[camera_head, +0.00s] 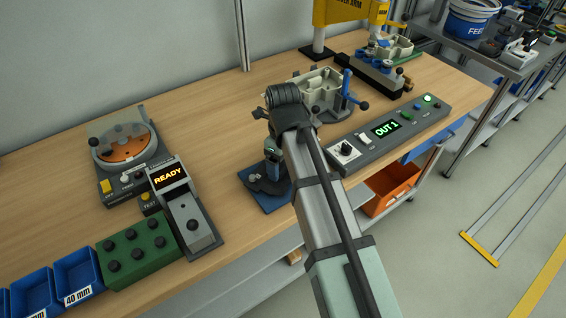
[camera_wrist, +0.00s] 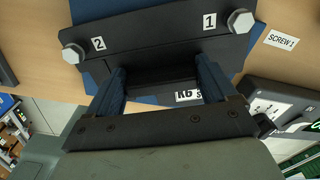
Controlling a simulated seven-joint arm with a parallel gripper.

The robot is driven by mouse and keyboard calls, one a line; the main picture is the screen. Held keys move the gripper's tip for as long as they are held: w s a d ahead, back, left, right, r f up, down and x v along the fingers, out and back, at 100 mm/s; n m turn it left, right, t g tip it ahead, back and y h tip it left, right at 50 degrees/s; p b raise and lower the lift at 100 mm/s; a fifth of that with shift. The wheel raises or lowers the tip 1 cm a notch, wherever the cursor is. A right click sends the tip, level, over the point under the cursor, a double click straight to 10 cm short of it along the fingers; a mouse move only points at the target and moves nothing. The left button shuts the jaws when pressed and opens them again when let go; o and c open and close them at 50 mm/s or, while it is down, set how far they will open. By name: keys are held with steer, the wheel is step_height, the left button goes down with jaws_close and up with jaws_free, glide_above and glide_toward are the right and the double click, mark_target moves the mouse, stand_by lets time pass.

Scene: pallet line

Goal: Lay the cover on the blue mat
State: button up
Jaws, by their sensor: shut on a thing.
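The cover is a dark plate (camera_wrist: 160,35) with hex bolts marked 1 and 2 at its ends. In the head view the cover (camera_head: 258,184) shows low over the blue mat (camera_head: 276,204), partly hidden by my arm. My gripper (camera_wrist: 165,75) is shut on the middle part of the cover, with a blue finger on each side. The mat (camera_wrist: 95,8) shows around the plate in the wrist view. A white label there is partly hidden. I cannot tell whether the cover touches the mat.
A housing in a fixture (camera_head: 318,92) with a blue-handled clamp stands behind my gripper. A control panel (camera_head: 390,130) reading OUT 1 lies to the right. The READY device (camera_head: 185,208) and green block (camera_head: 138,250) are to the left. Bare table lies left of the mat.

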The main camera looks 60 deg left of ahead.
steer(key=shift+f, duration=0.4)
steer(key=shift+f, duration=0.1)
steer(key=o, duration=0.9)
step_height(320, 180, up, 12)
stand_by(0.7)
